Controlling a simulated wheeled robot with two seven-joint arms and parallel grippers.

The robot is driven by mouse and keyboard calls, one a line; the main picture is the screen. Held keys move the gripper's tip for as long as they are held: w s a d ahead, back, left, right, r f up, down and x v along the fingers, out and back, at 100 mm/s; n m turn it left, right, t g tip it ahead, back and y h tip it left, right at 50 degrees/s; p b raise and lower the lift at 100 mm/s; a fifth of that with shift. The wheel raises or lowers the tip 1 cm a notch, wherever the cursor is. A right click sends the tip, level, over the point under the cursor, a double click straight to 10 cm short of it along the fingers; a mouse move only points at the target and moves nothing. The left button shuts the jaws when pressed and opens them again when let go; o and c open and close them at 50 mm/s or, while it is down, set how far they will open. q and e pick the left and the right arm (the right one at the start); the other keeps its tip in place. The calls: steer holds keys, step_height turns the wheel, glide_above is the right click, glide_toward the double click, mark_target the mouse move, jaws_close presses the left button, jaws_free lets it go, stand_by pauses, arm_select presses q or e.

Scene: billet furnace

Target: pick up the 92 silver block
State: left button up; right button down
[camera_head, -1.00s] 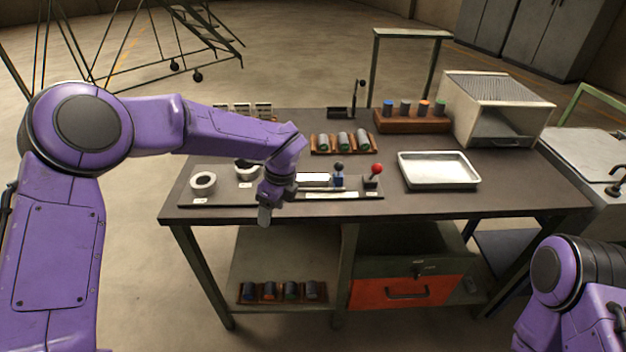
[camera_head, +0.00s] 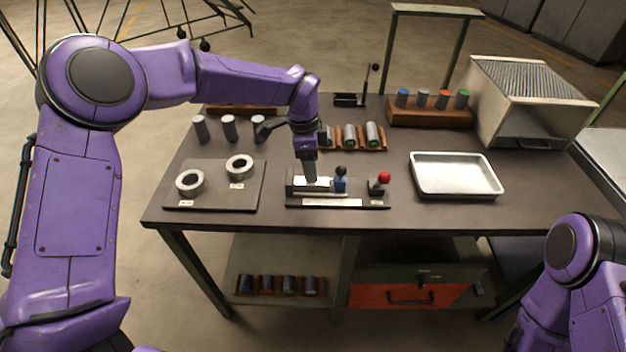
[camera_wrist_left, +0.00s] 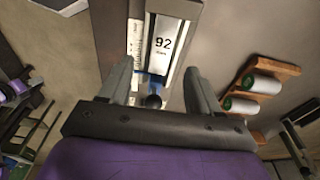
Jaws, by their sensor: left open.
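The silver block marked 92 (camera_wrist_left: 163,38) lies in a slot of a dark fixture, its number facing up in the left wrist view. In the head view the fixture (camera_head: 345,203) sits near the table's front edge, with the block (camera_head: 325,183) partly hidden behind my gripper. My left gripper (camera_wrist_left: 160,68) is open and points down over the fixture. Its fingers show on either side of the slot line, with nothing held between them. In the head view my left gripper (camera_head: 309,178) is at the block's left part; contact cannot be told. My right gripper is out of view.
A blue-based black knob (camera_head: 340,178) and a red knob (camera_head: 384,178) stand close right of the block. A plate with two rings (camera_head: 239,167) lies left, a metal tray (camera_head: 455,176) right. Several cylinders lie on a wooden rack (camera_head: 368,142) behind.

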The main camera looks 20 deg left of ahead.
mark_target(311, 184)
arm_select(q)
step_height(311, 184, down, 5)
steer(key=shift+w+a+f+p, duration=0.1)
steer(key=shift+a+f+p, duration=0.05)
steer(key=shift+p, duration=1)
steer(key=shift+f, duration=0.15)
jaws_close()
steer(key=shift+w+r, duration=0.1)
steer(key=shift+r, duration=0.1)
